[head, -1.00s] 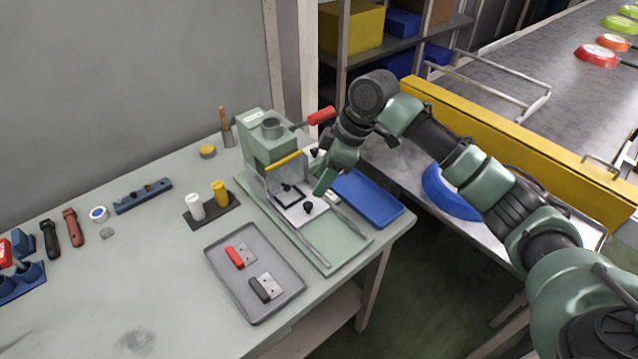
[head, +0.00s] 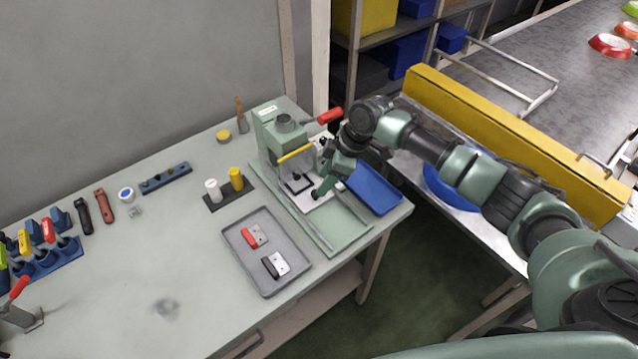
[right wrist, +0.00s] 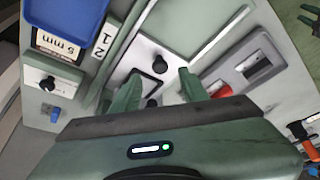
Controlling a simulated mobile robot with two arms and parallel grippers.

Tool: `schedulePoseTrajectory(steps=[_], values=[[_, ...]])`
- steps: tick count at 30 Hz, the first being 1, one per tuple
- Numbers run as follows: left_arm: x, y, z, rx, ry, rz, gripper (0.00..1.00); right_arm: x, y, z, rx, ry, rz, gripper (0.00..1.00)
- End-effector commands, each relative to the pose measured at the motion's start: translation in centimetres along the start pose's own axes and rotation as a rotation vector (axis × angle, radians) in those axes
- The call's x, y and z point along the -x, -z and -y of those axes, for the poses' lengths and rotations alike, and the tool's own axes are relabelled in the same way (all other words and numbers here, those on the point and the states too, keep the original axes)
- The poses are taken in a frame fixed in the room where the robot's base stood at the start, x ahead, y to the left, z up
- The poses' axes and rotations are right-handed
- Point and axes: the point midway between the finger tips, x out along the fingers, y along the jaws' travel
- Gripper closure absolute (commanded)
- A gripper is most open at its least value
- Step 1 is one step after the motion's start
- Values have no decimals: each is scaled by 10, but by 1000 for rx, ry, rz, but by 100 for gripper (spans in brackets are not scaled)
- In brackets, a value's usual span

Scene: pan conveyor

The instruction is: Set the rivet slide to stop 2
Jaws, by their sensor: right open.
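The green rivet press (head: 275,140) stands at the back right of the workbench, with a red-handled lever and a yellow bar. Its slide, a pale plate (head: 299,198) with black knobs, lies on the rails at the base. My right gripper (head: 322,188) is low over the slide's near end, at the near black knob (head: 315,194). In the right wrist view the fingers (right wrist: 157,90) are open on either side of the black knob (right wrist: 152,103); contact is unclear. My left gripper is out of view.
A blue tray (head: 374,190) lies right of the press, close to my right arm. A grey tray (head: 268,282) with a red-handled and a black-handled piece lies in front. White and yellow cylinders (head: 236,179) stand left. The bench's front left is mostly clear.

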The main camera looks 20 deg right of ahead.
Motion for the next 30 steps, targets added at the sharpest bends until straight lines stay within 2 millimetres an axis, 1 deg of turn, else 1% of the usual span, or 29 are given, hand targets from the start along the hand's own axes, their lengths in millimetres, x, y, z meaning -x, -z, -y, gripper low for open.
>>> schedulePoseTrajectory(steps=[3,6,9,13,19,20,21,23,24,30], values=[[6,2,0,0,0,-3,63,-19,1,1,-2,3,0,56],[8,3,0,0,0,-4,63,-32,1,0,-2,2,-1,56],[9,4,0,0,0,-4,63,-41,0,0,-1,1,0,56],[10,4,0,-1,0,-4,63,-46,0,0,-1,0,0,56],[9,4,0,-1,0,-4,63,-47,0,0,0,0,0,56],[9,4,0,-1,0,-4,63,-47,0,0,0,0,0,61],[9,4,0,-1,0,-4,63,-47,0,0,0,0,0,72],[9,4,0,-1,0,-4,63,-46,0,0,0,0,0,89],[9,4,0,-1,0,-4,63,-46,0,0,0,0,0,100],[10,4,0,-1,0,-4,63,-46,0,0,-1,0,0,100]])
